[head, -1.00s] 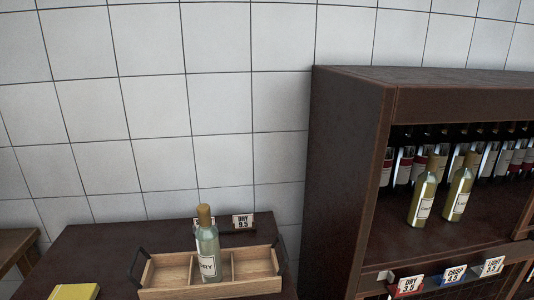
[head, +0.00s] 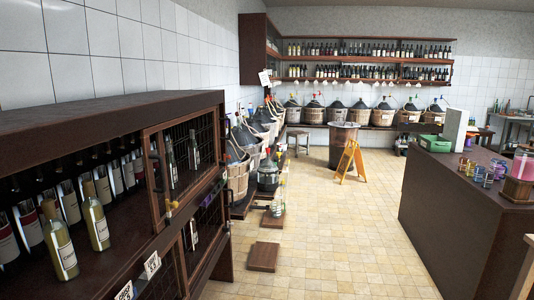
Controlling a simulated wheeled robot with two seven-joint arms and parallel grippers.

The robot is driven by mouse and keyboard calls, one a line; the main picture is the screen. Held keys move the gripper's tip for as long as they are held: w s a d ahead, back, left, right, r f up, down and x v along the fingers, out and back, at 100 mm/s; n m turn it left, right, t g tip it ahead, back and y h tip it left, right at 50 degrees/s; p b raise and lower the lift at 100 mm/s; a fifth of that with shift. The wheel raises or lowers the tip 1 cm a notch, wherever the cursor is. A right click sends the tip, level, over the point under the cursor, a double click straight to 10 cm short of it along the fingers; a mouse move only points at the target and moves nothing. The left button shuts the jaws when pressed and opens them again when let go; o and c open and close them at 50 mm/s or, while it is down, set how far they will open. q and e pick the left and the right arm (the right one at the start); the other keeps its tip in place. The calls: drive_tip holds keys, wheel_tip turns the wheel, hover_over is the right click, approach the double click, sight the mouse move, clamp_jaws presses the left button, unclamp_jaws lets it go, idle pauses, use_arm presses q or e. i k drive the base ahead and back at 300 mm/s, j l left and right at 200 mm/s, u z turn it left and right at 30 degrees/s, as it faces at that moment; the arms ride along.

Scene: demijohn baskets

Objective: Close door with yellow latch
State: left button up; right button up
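A dark wooden cabinet (head: 90,125) stands along the left side of the head view. Wire-mesh doors (head: 192,150) in brown frames cover its far part, with a bottle showing at the upper one. A small yellowish spot (head: 172,205) sits low on the near mesh door's frame, and more small coloured bits (head: 221,180) show near the far end. They are too small to tell which is the yellow latch. I cannot tell how far any door stands open. Neither of my grippers is in view.
Bottles (head: 62,245) stand in the cabinet's open near section. Basket demijohns (head: 238,170) line the left wall beyond. A wooden block (head: 264,257) lies on the tiled floor. A yellow folding sign (head: 351,160) stands by a barrel. A dark counter (head: 455,205) is at right. The middle floor (head: 330,240) is clear.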

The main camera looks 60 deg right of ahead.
sight(159, 225)
drive_tip(key=z, duration=1.3)
